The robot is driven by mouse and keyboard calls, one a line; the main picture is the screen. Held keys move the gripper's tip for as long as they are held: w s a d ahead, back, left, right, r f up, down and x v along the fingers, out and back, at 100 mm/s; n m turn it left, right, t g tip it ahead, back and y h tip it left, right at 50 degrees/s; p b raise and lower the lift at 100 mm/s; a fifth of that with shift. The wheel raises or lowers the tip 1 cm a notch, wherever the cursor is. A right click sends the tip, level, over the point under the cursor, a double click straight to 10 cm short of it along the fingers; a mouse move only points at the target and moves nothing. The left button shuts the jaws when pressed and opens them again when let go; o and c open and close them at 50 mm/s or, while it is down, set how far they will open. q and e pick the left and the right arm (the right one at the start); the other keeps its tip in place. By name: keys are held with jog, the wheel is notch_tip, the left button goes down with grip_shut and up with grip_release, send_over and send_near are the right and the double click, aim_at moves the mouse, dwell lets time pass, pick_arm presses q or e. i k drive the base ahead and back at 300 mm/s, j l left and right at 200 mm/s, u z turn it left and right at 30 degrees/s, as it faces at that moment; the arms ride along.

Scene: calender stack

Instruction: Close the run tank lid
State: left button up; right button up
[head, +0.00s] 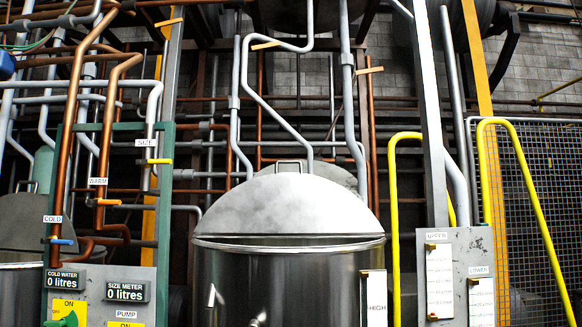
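A large steel tank (290,283) stands in the middle of the head view, with its lower part cut off by the frame. No label naming it as the run tank is readable. Its grey domed lid (290,208) sits over the top and has a small handle (290,164) at its upper edge. A narrow dark gap shows between the lid's lower edge and the tank's front rim (290,246), so the lid looks raised or tilted, not flush. How far it is open cannot be told exactly. Neither of my grippers is in view.
Another tank (22,290) stands at the far left, partly cut off. A control panel (105,293) with litre displays is left of the middle tank. A gauge panel (460,265) and yellow rails (393,210) stand on the right. Pipes fill the background.

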aim_at(283, 202)
jog(key=u, duration=0.5)
jog(key=i+l+u, duration=0.3)
jog(key=u, duration=0.2)
jog(key=i+l+u, duration=0.45)
jog(key=k+j, duration=0.05)
jog(key=k, duration=0.05)
